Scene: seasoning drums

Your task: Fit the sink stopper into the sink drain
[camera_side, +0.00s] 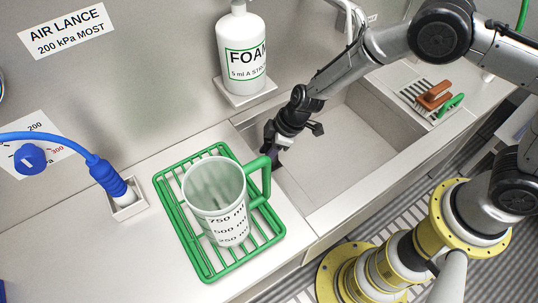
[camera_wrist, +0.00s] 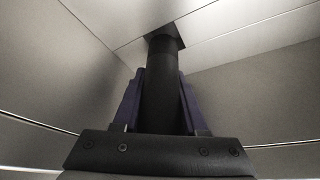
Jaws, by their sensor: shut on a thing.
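My gripper (camera_side: 273,141) is down inside the left end of the sink (camera_side: 352,140) in the side view. In the wrist view my gripper (camera_wrist: 160,76) has its two purple fingers closed on either side of a black cylinder, the sink stopper (camera_wrist: 162,100). The stopper points away from the palm, and its far end overlaps a dark angular patch (camera_wrist: 178,32) in the sink floor, which looks like the drain. I cannot tell whether the stopper's end is in the drain or above it. In the side view the drain is not visible, and the stopper is hard to make out.
A green rack (camera_side: 180,232) with a clear measuring jug (camera_side: 213,190) stands left of the sink, its green handle close to my gripper. A foam bottle (camera_side: 241,50) stands behind. A drip tray (camera_side: 413,92) with orange and green items lies to the right. The sink's middle is empty.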

